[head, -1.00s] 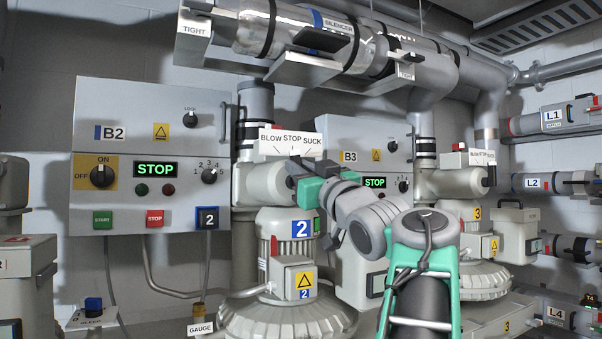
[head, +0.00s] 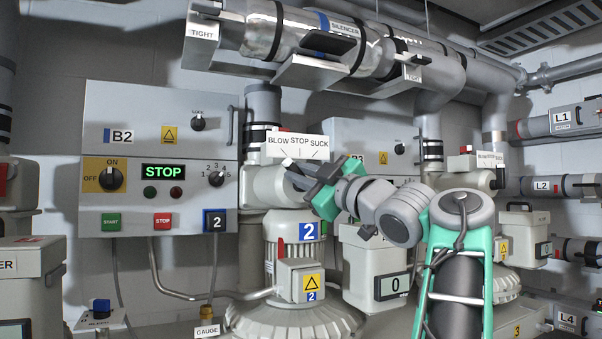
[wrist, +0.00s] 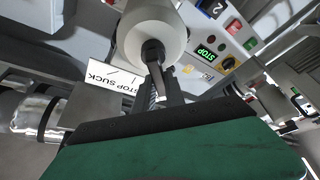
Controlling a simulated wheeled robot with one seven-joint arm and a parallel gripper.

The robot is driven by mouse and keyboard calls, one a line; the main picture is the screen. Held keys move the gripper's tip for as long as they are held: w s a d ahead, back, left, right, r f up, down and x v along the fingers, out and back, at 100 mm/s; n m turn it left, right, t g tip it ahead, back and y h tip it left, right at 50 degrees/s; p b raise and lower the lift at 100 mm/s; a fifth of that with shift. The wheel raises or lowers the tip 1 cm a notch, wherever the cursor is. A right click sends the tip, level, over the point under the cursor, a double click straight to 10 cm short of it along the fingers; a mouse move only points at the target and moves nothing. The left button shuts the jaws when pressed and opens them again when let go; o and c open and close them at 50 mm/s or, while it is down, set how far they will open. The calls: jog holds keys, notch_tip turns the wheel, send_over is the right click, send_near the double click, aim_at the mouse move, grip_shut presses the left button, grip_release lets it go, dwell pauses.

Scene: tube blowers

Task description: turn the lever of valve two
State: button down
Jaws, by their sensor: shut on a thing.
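Valve two is a pale round body (head: 262,186) above the blower marked 2 (head: 292,255). Its sign (head: 297,147) reads BLOW, STOP, SUCK. My gripper (head: 302,174) is at the front of the valve, just below the sign, its dark fingers shut on the lever. The lever's pale tip (head: 287,162) shows under the BLOW side of the sign; the fingers hide most of the rest. In the wrist view, the dark hub and lever (wrist: 153,55) stand out from the pale valve body (wrist: 148,32), between the fingers.
Panel B2 (head: 150,150) on the left reads STOP. Silencer pipes (head: 345,45) run close above the sign. Panel B3 (head: 345,135) and valve three (head: 460,180) stand to the right. A grey box with a display reading 0 (head: 393,286) stands below my arm.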

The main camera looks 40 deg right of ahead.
dwell(0.4)
jog(key=c, duration=1.4)
grip_release()
jog(key=b+v, duration=0.2)
jog(key=v, duration=0.5)
jog(key=shift+s, duration=0.4)
jog(key=shift+f, duration=0.15)
